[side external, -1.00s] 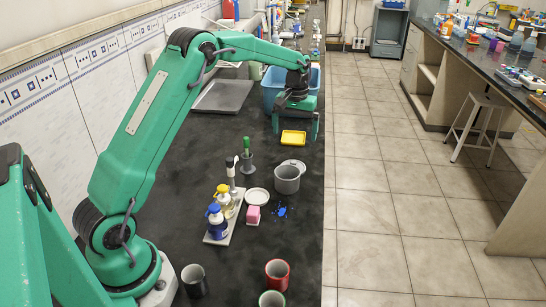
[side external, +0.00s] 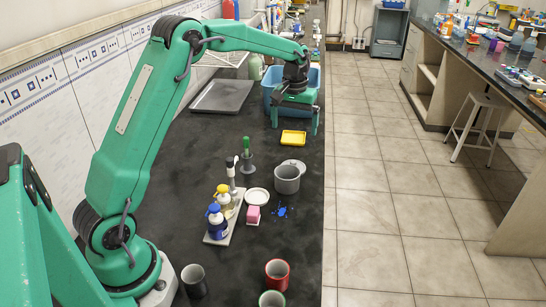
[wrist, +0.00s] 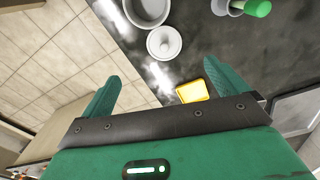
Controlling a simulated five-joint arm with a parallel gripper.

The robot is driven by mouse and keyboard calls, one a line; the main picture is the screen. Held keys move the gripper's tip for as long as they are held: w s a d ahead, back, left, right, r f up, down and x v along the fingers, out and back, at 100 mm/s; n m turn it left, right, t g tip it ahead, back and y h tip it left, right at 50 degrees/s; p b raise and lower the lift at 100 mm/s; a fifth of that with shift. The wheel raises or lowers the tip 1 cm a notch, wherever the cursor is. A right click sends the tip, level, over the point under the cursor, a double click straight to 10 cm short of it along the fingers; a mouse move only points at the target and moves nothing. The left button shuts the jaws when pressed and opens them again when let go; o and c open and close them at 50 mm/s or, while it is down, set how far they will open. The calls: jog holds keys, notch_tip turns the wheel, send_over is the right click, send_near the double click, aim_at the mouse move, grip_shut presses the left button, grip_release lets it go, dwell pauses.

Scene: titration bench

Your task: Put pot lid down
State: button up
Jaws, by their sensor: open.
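The grey pot lid (side external: 294,164) shows just behind the grey pot (side external: 287,180) in the side view, partly hidden by it. In the wrist view the round lid (wrist: 163,42), with a knob on top, appears to lie flat on the bench beside the pot (wrist: 148,8). The pot's top looks open. My gripper (side external: 296,121) is beyond the lid, above the bench near the yellow tray. In the wrist view its green fingers (wrist: 159,80) are wide apart with nothing between them.
A yellow tray (side external: 293,138) lies near my gripper; a blue bin (side external: 268,98) stands behind it. A grey tray (side external: 222,96) is at left. The bench's right edge is close to the pot.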

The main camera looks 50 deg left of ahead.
jog(key=s+d+r+m+t, duration=0.1)
jog(key=s+d+r+m, duration=0.1)
jog(key=s+d+r, duration=0.35)
jog(key=s+d+r+m+t, duration=0.1)
jog(key=s+d+r+t, duration=0.15)
jog(key=s+r, duration=0.5)
jog(key=s+d+f+m+t, duration=0.1)
jog(key=s+d+f, duration=0.1)
jog(key=s, duration=0.7)
jog(key=s+d+f+m, duration=0.2)
jog(key=s, duration=0.7)
jog(key=shift+d+t, duration=0.25)
jog(key=shift+t, duration=0.1)
